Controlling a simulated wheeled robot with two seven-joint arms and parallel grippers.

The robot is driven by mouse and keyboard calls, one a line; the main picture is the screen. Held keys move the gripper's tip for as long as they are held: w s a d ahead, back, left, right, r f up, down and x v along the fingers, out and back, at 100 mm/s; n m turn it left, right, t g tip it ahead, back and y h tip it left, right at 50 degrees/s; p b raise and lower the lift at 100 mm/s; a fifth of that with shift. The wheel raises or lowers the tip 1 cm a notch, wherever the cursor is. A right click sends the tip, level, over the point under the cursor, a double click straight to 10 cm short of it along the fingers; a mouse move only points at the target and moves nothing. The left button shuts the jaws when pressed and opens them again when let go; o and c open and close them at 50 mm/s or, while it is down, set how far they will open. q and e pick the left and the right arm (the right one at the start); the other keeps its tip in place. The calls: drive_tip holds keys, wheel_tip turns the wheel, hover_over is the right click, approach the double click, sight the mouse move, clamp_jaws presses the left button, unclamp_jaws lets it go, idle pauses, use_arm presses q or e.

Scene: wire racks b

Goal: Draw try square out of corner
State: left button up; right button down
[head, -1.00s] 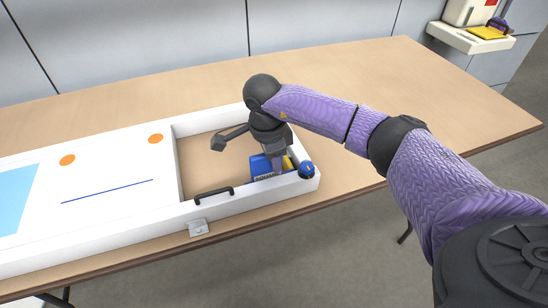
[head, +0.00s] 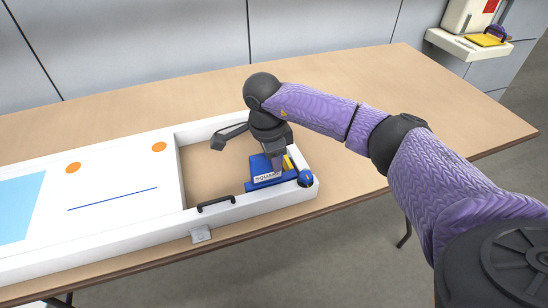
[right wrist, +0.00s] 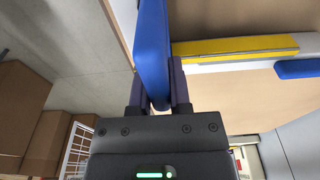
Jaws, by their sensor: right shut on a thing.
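The try square shows as a blue piece (head: 258,168) with a white label reading "SQUARE", in the right-hand corner of the white tray's open compartment. My right gripper (head: 276,165) points down over it and is shut on the blue piece. In the right wrist view the blue piece (right wrist: 152,45) stands between the two fingers (right wrist: 154,95). I cannot tell whether the bar is joined to the blue piece. My left gripper is out of view.
A white panel (head: 120,200) lies left of the compartment. The wooden table (head: 400,90) is clear behind.

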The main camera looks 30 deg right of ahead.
drive_tip(key=shift+r+p, duration=0.4)
drive_tip(key=shift+r, duration=0.2)
wheel_tip(320, 180, up, 4)
drive_tip(key=p, duration=0.3)
drive_tip(key=shift+r, duration=0.15)
